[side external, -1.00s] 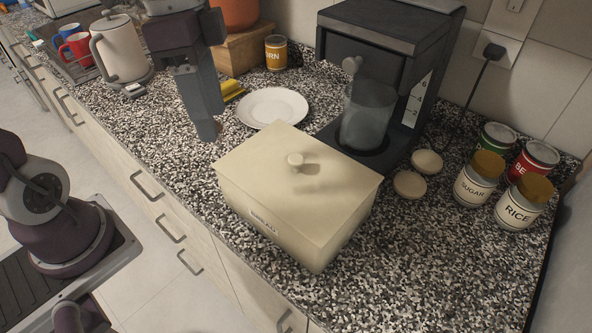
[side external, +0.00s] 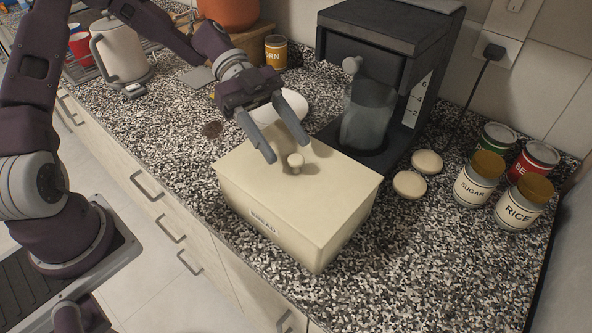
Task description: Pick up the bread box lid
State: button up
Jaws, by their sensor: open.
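The cream bread box (side external: 290,235) stands on the speckled counter with its flat lid (side external: 325,180) on top. A small round knob (side external: 295,161) rises from the middle of the lid. My gripper (side external: 288,150) is open, with its two fingers pointing down over the back left part of the lid, close to the knob. One finger appears left of the knob and the other behind it. I cannot tell whether either finger touches the lid or knob.
A black coffee machine (side external: 385,50) with a clear jug (side external: 368,115) stands behind the box. A white plate (side external: 285,107) lies partly hidden behind my gripper. Two round cream lids (side external: 410,184) and several cans (side external: 475,180) are at the right. The front right counter is clear.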

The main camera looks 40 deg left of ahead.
aim_at(297, 159)
jog(key=x, duration=0.4)
jog(key=shift+d, duration=0.15)
grip_shut()
jog(key=shift+r, duration=0.1)
